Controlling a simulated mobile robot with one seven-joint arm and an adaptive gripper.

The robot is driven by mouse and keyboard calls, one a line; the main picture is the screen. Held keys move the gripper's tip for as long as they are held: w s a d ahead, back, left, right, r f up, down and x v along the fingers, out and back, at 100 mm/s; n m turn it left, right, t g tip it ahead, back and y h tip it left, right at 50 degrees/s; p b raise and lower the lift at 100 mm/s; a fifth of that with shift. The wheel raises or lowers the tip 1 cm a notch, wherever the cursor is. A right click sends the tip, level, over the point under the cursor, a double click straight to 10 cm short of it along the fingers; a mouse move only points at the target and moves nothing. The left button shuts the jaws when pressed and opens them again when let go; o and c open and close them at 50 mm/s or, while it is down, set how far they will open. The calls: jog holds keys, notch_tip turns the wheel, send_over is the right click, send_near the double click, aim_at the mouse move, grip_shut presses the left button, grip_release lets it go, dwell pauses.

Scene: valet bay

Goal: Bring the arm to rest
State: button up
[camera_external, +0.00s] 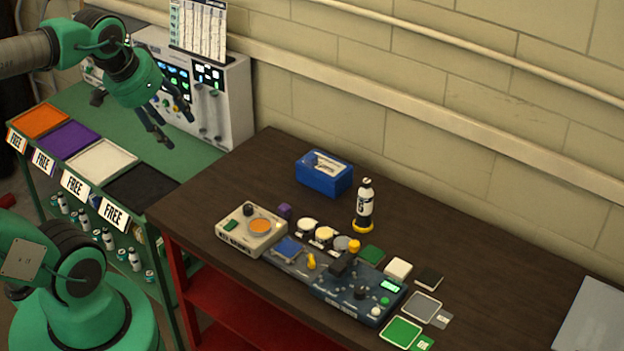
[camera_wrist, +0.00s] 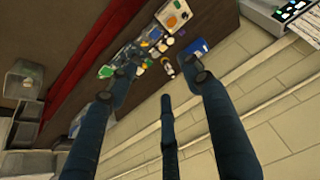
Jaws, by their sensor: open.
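My green arm comes in from the upper left in the external view. My gripper (camera_external: 176,128) hangs in the air in front of the grey control panel, above the green bench. Its fingers are spread apart with nothing between them. In the wrist view the gripper (camera_wrist: 164,78) is also open and empty, with its dark fingers reaching over a tilted view of the table.
The dark brown table (camera_external: 240,165) holds a blue box (camera_external: 324,178), a bottle (camera_external: 365,205), a beige device (camera_external: 250,231) and a blue console (camera_external: 345,287). The grey panel (camera_external: 228,95) stands close behind my gripper. Coloured trays (camera_external: 100,160) line the green bench (camera_external: 85,97). The table's back left is clear.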

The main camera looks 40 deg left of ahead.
jog(key=shift+s+f, duration=0.5)
jog(key=shift+s, duration=0.35)
notch_tip(320, 180, down, 18)
jog(key=b, duration=1.7)
jog(key=shift+r+b, duration=0.2)
jog(key=shift+b, duration=0.15)
